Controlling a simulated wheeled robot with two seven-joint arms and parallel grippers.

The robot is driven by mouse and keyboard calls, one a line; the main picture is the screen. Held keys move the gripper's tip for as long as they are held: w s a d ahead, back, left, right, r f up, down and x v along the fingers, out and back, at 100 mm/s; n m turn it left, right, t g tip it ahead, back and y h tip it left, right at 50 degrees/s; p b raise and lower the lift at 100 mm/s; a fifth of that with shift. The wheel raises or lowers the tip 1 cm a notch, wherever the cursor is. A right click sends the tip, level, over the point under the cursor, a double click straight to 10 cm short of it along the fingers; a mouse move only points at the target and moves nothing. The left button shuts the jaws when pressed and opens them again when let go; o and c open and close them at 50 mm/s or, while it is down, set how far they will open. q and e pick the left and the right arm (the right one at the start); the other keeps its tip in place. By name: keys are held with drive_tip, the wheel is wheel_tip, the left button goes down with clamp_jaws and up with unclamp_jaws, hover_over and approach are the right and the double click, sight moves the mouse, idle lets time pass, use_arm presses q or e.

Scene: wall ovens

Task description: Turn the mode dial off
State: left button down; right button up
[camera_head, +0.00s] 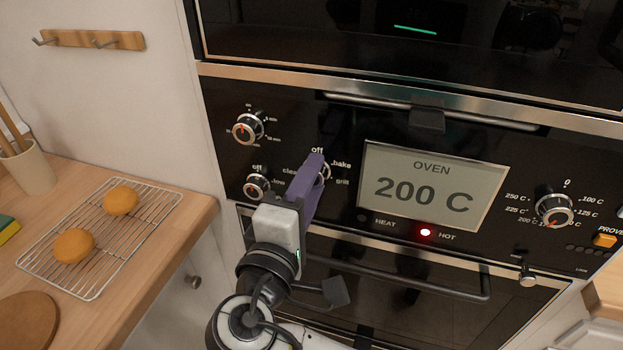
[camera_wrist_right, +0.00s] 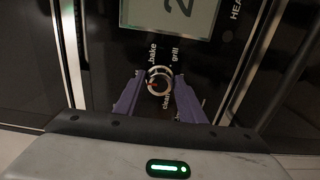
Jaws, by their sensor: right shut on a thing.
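The mode dial (camera_head: 327,172) is a small silver-rimmed knob on the black oven panel, with "off" above it and "bake" and "grill" to its right. In the head view my right gripper (camera_head: 318,172) covers most of it. In the right wrist view the dial (camera_wrist_right: 159,81) sits between the two purple fingertips, which are shut on it. A small reddish mark shows on the dial's face, but its exact setting is hard to read. My left gripper is not in view.
Two other dials (camera_head: 248,128) (camera_head: 256,186) sit left of the mode dial. The display (camera_head: 433,187) reads 200 C, with a red HOT light (camera_head: 425,232) lit below. A temperature dial (camera_head: 555,209) is at right. Oven handles run above and below. A counter with a cooling rack (camera_head: 150,205) stands left.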

idle(0.4)
drive_tip(key=o, duration=1)
drive_tip(key=b+v, duration=0.1)
drive_tip(key=v, duration=0.6)
drive_tip(key=shift+s+a, duration=0.1)
drive_tip(key=shift+s, duration=0.15)
